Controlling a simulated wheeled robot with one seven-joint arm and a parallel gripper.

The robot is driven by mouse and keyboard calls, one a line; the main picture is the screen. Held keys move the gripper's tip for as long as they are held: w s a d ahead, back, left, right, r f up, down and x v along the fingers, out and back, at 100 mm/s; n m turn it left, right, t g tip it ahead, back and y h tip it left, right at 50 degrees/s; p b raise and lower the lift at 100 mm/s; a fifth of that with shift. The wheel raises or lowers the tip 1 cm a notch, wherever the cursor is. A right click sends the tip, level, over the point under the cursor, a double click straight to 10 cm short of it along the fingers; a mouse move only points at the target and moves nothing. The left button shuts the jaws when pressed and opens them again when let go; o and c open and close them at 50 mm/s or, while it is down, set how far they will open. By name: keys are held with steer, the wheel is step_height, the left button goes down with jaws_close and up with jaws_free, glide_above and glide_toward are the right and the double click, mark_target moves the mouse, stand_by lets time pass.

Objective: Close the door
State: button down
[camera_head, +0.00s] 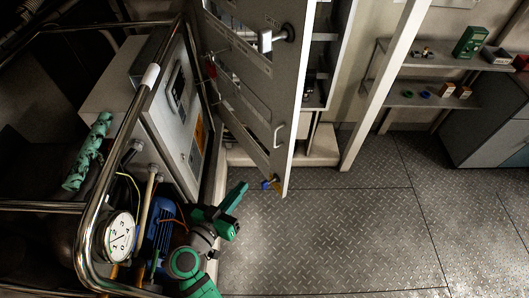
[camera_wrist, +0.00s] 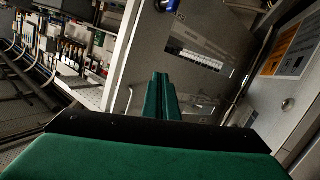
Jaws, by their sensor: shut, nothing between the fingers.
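The door (camera_head: 262,95) is a tall grey panel with slots, and it stands open, swung out from the frame. A thin pale handle (camera_head: 278,135) is on its face, with a dark latch near the top and a blue and yellow one at its bottom corner. My gripper (camera_head: 240,190) is green and low, just left of the door's bottom corner; I cannot tell whether it touches. In the wrist view, the green fingers (camera_wrist: 161,95) are together and empty, pointing at the grey door panel (camera_wrist: 185,85). A row of white switches shows through a slot.
A metal guard rail (camera_head: 130,115) surrounds a grey control box (camera_head: 150,110), a dial gauge (camera_head: 120,236) and a blue motor (camera_head: 158,222) at left. Shelves (camera_head: 435,58) with small boxes stand back right, beside a grey cabinet. The plated floor (camera_head: 340,230) right of the door is clear.

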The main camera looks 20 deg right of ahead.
step_height(320, 180, up, 8)
steer(key=m+g+h, duration=0.2)
steer(key=m+h, duration=0.2)
steer(key=m, duration=0.1)
steer(key=x, duration=1.1)
steer(key=shift+r+g, duration=0.2)
steer(key=shift+g, duration=0.1)
steer(key=shift+s, duration=0.15)
